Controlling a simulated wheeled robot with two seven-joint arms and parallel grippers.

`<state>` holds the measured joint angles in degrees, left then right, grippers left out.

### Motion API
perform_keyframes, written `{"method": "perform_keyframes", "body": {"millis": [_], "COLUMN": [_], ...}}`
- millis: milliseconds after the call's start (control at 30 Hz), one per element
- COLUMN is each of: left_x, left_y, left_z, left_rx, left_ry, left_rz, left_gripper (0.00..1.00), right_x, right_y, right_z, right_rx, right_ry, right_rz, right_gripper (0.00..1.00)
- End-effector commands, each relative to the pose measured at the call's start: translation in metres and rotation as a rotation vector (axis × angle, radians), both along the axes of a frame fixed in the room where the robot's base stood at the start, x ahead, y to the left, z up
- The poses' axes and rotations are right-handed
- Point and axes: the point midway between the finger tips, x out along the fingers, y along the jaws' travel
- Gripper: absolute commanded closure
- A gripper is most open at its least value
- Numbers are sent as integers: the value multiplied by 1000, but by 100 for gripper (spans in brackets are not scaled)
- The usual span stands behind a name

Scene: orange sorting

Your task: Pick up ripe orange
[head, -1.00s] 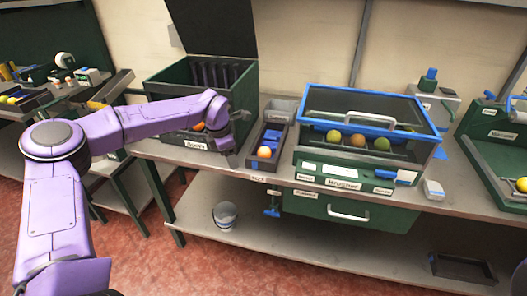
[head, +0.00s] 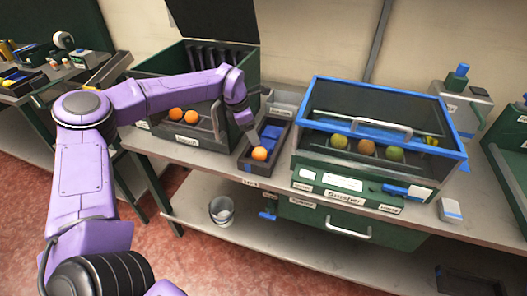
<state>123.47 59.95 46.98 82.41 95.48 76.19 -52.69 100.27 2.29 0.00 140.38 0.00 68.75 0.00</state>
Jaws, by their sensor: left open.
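A bright orange (head: 260,153) lies at the front end of a narrow dark tray (head: 241,163) on the bench. My left gripper (head: 252,140) is open and points down just behind and above this orange; whether it touches the orange is unclear. Two more oranges (head: 183,115) lie in the front tray of the open green box to the left. Several fruits (head: 367,148), greenish to orange-brown, sit in a row inside the blue-framed clear case (head: 312,120). My right gripper is not in view.
The open green box (head: 160,65) with a raised dark lid stands left of the narrow tray. The blue-framed case's front wall (head: 340,184) stands close on the right. A grey bucket (head: 222,210) sits on the lower shelf.

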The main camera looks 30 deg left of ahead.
Motion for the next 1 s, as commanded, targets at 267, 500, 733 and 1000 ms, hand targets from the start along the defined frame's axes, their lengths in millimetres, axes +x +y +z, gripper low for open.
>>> {"method": "perform_keyframes", "body": {"millis": [267,500,733,1000], "left_x": [6,16,18,18], "left_y": [-6,-17,-18,-19], "left_z": [-36,-75,-80,-79], "left_rx": [1,1,-1,0], "left_ry": [4,2,0,-1], "left_rz": [6,4,3,2], "left_gripper": [36,36,36,74], "right_x": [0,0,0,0], "right_y": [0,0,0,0], "right_z": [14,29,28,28], "right_rx": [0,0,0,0], "right_ry": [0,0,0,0], "right_rz": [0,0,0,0], "right_gripper": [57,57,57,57]}}
